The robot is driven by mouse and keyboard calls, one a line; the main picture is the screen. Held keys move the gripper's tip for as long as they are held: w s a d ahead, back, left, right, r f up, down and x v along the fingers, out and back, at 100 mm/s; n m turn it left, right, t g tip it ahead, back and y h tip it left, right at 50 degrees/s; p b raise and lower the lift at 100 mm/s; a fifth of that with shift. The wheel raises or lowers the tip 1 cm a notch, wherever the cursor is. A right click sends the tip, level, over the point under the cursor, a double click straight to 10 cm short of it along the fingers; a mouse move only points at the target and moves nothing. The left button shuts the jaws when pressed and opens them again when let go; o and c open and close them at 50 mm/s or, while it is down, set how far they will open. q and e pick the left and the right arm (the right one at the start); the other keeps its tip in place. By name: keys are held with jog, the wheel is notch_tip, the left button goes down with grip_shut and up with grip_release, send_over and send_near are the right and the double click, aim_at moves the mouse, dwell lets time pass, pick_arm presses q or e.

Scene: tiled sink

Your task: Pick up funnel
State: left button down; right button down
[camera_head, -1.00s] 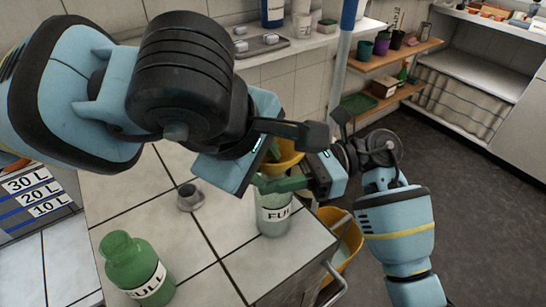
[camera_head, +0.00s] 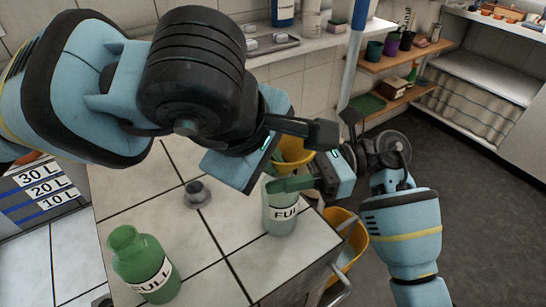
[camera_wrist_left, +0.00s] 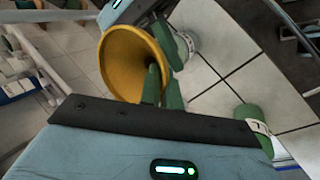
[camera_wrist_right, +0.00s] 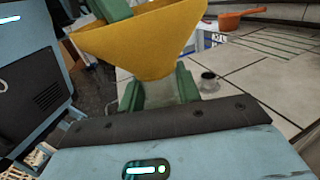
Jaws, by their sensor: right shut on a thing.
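The yellow funnel (camera_head: 296,148) is above the translucent jar marked FULL (camera_head: 281,213) near the counter's right end. Its wide mouth faces my left wrist camera (camera_wrist_left: 120,58). My left gripper (camera_wrist_left: 161,88) is at the funnel's rim, one green finger over the mouth and the other beside it; whether it is closed on the rim is unclear. My right gripper (camera_wrist_right: 159,92) has its green fingers on both sides of the pale jar body just below the funnel (camera_wrist_right: 140,42). The funnel's spout is hidden.
A green bottle (camera_head: 143,265) marked FULL stands at the counter's front left. A small grey cup-like fitting (camera_head: 197,194) sits mid-counter. A yellow bucket (camera_head: 346,240) is beside the counter's right edge. Tiles between them are clear.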

pick_arm(q)
jog(key=shift+r, duration=4.85)
pick_arm(e)
jog(key=shift+f, duration=0.4)
jog(key=c, duration=1.2)
grip_release()
jog(key=shift+o, duration=1.5)
jog(key=shift+r, duration=0.15)
jog(key=shift+d+r, duration=0.1)
